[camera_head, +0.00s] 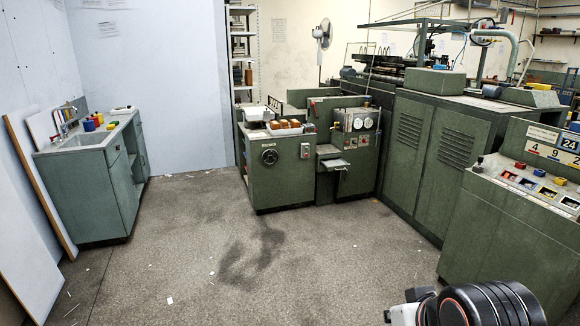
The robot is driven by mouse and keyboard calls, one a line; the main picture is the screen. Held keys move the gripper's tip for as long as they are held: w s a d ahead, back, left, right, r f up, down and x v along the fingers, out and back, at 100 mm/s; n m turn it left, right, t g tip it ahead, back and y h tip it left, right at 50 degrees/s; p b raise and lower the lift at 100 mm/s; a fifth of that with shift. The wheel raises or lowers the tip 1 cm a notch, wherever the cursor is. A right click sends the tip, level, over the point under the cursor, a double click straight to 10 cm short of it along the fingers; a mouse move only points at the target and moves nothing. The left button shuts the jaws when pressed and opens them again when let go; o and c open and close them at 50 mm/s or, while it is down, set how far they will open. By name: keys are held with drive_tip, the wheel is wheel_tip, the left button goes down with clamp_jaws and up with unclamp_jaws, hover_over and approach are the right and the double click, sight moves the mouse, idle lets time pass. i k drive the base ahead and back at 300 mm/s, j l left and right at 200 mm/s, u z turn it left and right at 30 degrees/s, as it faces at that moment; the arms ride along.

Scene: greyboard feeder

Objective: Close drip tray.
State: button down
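A small grey tray (335,163), which looks like the drip tray, sticks out from the front of the green machine (277,181) in the middle of the view. It sits below the round gauges and appears pulled out. It is too small and far off to make out its inside or its runners. Part of my arm, black with a red ring and a white joint, shows at the bottom right, far from the tray. My gripper's fingers are not in view.
A sink cabinet (108,192) stands at the left, with boards leaning beside it. Tall green cabinets (452,145) and a control console (508,226) line the right. The speckled floor (235,270) before the machine is open, with a dark stain and paper scraps.

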sight(335, 164)
drive_tip(key=i, duration=1.15)
drive_tip(key=i+z, duration=0.1)
drive_tip(key=i, duration=1.05)
drive_tip(key=i+j, duration=0.15)
drive_tip(key=i, duration=1)
drive_tip(key=i+j, duration=0.15)
drive_tip(key=i, duration=1)
drive_tip(key=l+z, duration=0.05)
